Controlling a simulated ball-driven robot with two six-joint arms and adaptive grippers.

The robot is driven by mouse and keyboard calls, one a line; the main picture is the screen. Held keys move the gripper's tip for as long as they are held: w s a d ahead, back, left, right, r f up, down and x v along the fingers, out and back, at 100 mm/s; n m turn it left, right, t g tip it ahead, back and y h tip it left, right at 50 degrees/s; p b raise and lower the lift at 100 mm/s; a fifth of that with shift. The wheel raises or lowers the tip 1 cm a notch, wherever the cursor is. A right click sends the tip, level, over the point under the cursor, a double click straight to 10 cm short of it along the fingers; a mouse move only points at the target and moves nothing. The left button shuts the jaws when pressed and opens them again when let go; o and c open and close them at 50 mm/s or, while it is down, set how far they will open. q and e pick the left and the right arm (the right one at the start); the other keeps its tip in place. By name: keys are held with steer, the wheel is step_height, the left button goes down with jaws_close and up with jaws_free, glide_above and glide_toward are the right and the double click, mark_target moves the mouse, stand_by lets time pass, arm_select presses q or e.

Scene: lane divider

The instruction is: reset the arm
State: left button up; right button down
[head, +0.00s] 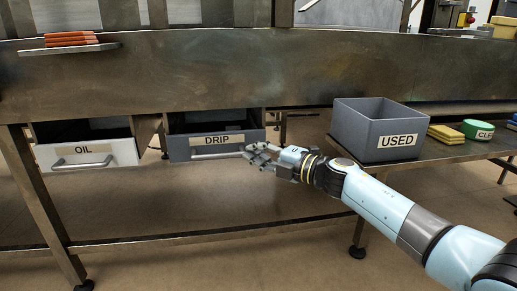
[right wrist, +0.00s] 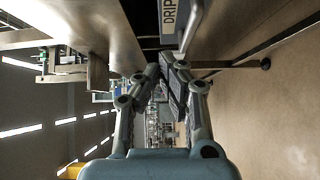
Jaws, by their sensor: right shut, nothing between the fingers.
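My right arm (head: 375,196) reaches in from the lower right in the head view. My right gripper (head: 253,154) is shut and empty, in front of the right end of the DRIP drawer (head: 190,147). In the right wrist view the gripper's fingers (right wrist: 168,75) are together, with the drawer's DRIP label (right wrist: 169,15) and handle (right wrist: 193,22) just beyond them. I cannot tell whether the fingertips touch the handle. The DRIP drawer and the white OIL drawer (head: 112,154) both stand partly pulled out. My left gripper does not show.
A grey USED bin (head: 365,142) stands on a low shelf to the right. Yellow sponges (head: 446,134) and a green round tin (head: 478,129) sit beside it. Orange items (head: 70,38) lie on a ledge at upper left. Open room lies below the drawers.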

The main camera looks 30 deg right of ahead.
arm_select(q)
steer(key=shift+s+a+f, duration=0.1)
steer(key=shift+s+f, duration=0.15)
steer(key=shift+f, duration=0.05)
arm_select(e)
steer(key=shift+s+d+f, duration=0.1)
steer(key=shift+s+d, duration=0.1)
steer(key=shift+s, duration=0.3)
